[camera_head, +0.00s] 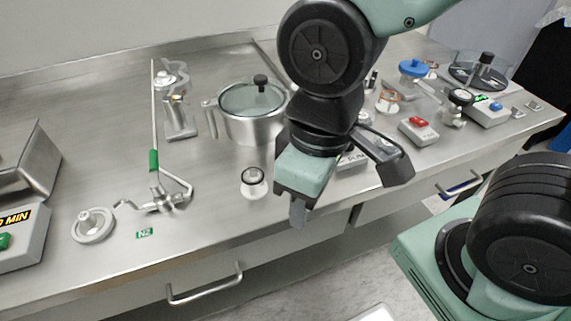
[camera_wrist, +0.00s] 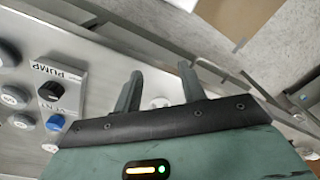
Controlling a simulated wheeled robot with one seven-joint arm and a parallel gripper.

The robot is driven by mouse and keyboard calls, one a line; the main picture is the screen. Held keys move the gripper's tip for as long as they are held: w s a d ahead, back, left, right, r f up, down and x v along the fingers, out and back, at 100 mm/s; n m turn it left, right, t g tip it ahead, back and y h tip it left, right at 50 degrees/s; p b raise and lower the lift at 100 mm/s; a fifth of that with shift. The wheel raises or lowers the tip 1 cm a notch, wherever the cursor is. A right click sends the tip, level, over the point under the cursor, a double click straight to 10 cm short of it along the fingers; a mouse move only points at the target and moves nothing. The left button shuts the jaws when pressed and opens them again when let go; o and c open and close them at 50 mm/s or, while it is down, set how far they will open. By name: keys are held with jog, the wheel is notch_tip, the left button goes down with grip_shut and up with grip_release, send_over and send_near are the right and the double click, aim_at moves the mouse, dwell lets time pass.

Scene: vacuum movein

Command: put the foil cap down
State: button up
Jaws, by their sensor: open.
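My gripper (camera_head: 298,218) hangs over the front edge of the steel bench in the head view, fingers pointing down. In the wrist view my gripper (camera_wrist: 160,75) has its two fingers well apart. No foil cap can be made out for certain in the head view, where my arm hides part of the bench.
A small white-based jar (camera_head: 254,188) stands left of my gripper. A lidded steel pot (camera_head: 240,128) is behind it. A pump panel (camera_wrist: 72,85) with knobs lies left in the wrist view. The bench (camera_head: 215,215) is bare near its front edge, above drawer handles.

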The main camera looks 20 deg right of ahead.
jog(key=w+d+r+m+t+p, duration=0.1)
jog(key=w+d+r+m+p, duration=0.1)
jog(key=w+d+r+p, duration=0.55)
jog(key=w+d+r+m+t+p, duration=0.1)
jog(key=w+d+r+p, duration=0.2)
jog(key=r+p, duration=0.85)
jog(key=w+d+r+m+t+p, duration=0.15)
jog(key=w+d+r+p, duration=0.4)
jog(key=p, duration=0.75)
jog(key=n+t+y+b, duration=0.6)
jog(key=t+y+b, duration=0.1)
jog(key=y+b, duration=0.2)
send_near(163, 72)
jog(key=shift+m+g, duration=0.25)
jog(key=shift+g, duration=0.1)
jog(key=shift+w+r+p+x, duration=0.15)
jog(key=shift+p+x, duration=0.45)
jog(key=shift+x, duration=0.7)
jog(key=shift+r+p+x, duration=0.1)
jog(key=shift+p+x, duration=0.55)
jog(key=shift+x, duration=0.7)
jog(key=shift+w+r+p+x, duration=0.15)
jog(key=shift+p+x, duration=0.45)
jog(key=shift+x, duration=0.7)
jog(key=shift+w+a+f, duration=0.25)
jog(key=shift+w+f, duration=0.05)
jog(key=shift+f, duration=0.05)
grip_shut()
